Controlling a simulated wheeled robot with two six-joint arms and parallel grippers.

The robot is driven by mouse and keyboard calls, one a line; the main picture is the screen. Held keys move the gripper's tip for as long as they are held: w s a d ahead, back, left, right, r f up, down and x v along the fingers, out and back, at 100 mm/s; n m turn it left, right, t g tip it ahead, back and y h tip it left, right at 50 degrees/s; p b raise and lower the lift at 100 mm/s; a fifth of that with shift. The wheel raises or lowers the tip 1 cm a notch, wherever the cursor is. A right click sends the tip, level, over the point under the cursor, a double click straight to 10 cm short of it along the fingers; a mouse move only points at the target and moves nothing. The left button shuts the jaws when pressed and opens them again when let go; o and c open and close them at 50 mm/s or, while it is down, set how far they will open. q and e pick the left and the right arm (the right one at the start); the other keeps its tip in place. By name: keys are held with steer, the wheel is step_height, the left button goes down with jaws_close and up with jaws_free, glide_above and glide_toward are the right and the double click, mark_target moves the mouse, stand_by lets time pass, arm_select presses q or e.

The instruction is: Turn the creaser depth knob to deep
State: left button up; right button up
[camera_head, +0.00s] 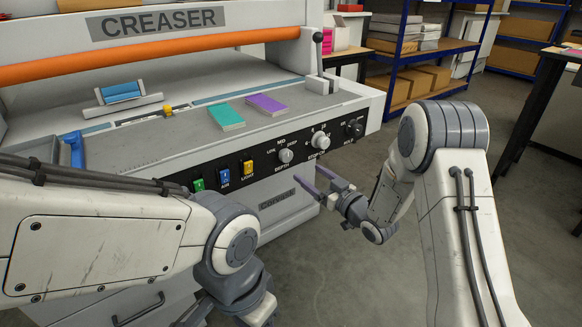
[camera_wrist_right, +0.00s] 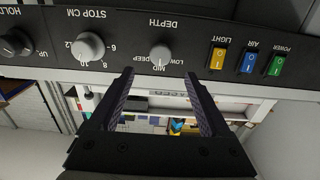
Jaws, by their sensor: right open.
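The creaser's depth knob (camera_head: 286,156) is a small light-grey knob on the black control panel, labelled DEPTH, with LOW, MID and DEEP marks around it. My right gripper (camera_head: 316,180) is open and empty, in front of and below the panel. In the right wrist view, which shows the panel upside down, the depth knob (camera_wrist_right: 160,54) lies just beyond and between the two spread fingertips (camera_wrist_right: 158,75), not visibly touched. Which mark its pointer faces is too small to tell. My left arm crosses the lower left of the head view; its gripper is out of sight.
A grey stop knob (camera_head: 320,141) and a black hold knob (camera_head: 354,128) sit right of the depth knob. Yellow light (camera_head: 248,168), blue air (camera_head: 223,177) and green power (camera_head: 198,185) switches sit left. Teal (camera_head: 226,117) and purple (camera_head: 266,105) stacks lie on the table above.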

mark_target(288, 158)
steer(key=x, duration=0.9)
steer(key=shift+w+a+r, duration=0.1)
steer(key=shift+w+a, duration=0.15)
steer(key=shift+a, duration=0.05)
jaws_close()
